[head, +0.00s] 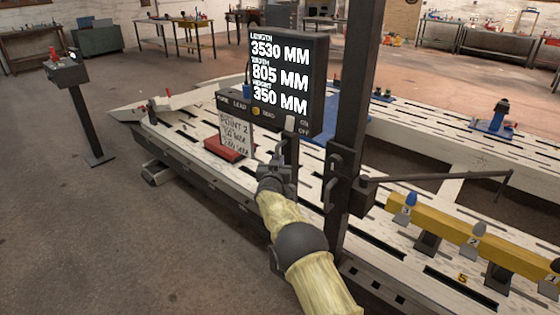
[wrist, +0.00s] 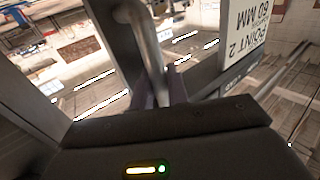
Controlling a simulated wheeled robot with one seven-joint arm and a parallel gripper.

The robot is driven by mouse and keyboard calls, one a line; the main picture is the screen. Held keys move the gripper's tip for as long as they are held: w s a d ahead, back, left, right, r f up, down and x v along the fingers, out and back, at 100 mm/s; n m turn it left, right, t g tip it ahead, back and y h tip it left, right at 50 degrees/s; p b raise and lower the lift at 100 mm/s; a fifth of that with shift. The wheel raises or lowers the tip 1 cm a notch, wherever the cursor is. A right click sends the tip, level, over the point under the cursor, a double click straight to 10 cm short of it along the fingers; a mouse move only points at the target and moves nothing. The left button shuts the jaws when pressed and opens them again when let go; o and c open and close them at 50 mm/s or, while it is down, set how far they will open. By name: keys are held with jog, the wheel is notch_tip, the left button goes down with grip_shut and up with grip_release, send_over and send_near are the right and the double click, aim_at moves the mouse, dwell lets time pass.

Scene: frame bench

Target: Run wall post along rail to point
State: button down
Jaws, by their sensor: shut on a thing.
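The tall dark post (head: 352,110) stands upright at the near edge of the slotted bench (head: 190,155), with handles on its side. My gripper (head: 275,170) is left of that post, below the display. In the wrist view a curved grey handle (wrist: 145,40) runs down between my fingers (wrist: 168,88), beside a dark upright (wrist: 108,45). My gripper is shut on this handle. Its far end is hidden by the gripper body. A white card (head: 235,135) reading "POINT 2" stands on a red base (head: 229,148), left of my gripper; it also shows in the wrist view (wrist: 240,25).
The display (head: 285,80) reads 3530, 805 and 350 mm. A thin bar (head: 430,179) sticks out right from the post, over a yellow beam (head: 455,232) with numbered clamps. A pedestal box (head: 66,72) stands left.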

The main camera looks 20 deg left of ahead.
jog(key=c, duration=1.5)
grip_release()
jog(key=shift+d, duration=0.1)
jog(key=shift+o, duration=0.2)
jog(key=s+d, duration=0.3)
jog(key=s, duration=1.4)
jog(key=shift+b, duration=0.35)
jog(key=shift+d, duration=0.15)
